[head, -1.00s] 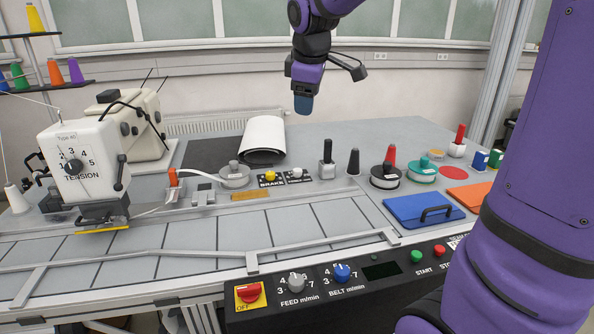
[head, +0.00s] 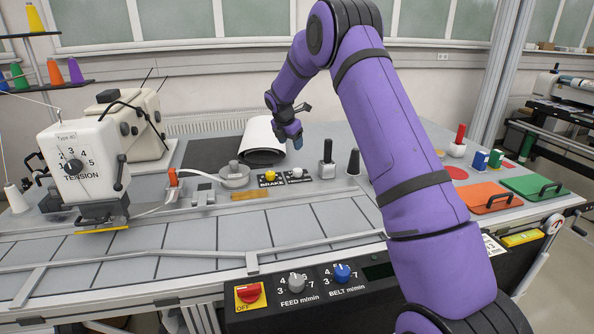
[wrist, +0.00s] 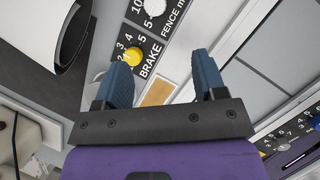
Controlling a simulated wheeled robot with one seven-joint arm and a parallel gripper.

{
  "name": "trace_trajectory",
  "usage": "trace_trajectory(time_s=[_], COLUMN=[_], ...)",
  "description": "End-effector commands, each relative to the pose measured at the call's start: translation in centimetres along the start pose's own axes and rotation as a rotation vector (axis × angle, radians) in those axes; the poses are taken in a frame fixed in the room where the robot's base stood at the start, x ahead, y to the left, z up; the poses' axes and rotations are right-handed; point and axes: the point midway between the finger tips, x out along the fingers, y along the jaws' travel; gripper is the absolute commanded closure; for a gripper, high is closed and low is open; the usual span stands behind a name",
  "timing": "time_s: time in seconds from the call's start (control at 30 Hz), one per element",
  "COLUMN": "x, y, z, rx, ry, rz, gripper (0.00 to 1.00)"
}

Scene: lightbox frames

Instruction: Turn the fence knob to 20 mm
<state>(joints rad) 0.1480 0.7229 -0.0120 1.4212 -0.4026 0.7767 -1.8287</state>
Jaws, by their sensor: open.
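The fence knob (head: 297,173) is a small white knob on a black plate on the bench, right of the yellow brake knob (head: 270,175). In the wrist view the white fence knob (wrist: 155,7) is at the top edge, partly cut off, with "FENCE m" and numbers beside it. Its pointer setting is too small to read. My gripper (head: 297,143) hangs above and behind the plate in the head view. In the wrist view my gripper (wrist: 162,72) is open and empty, its blue fingers wide apart and clear of both knobs.
A white roll (head: 264,138) lies close behind the plate. A grey block with a black post (head: 327,166) and a black cone (head: 353,162) stand to the right. A sewing machine (head: 85,160) stands at the left. A wooden strip (head: 250,195) lies in front.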

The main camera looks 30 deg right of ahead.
Motion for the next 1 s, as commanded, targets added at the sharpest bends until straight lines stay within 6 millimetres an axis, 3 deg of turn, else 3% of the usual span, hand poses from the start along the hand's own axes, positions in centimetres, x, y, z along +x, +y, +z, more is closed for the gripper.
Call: trace_trajectory(time_s=[0.03, 0.13, 0.47, 0.8, 1.0], x=[1.7, 3.9, 6.9, 12.7, 15.1], y=[0.4, 0.8, 1.1, 0.9, 0.9], z=[0.1, 0.2, 0.3, 0.4, 0.4], rx=[-0.04, -0.103, -0.152, -0.151, -0.151], ry=[-0.002, -0.006, -0.009, -0.009, -0.009], rz=[-0.009, -0.018, -0.025, -0.025, -0.023], gripper=[0.36, 0.36, 0.36, 0.36, 0.36])
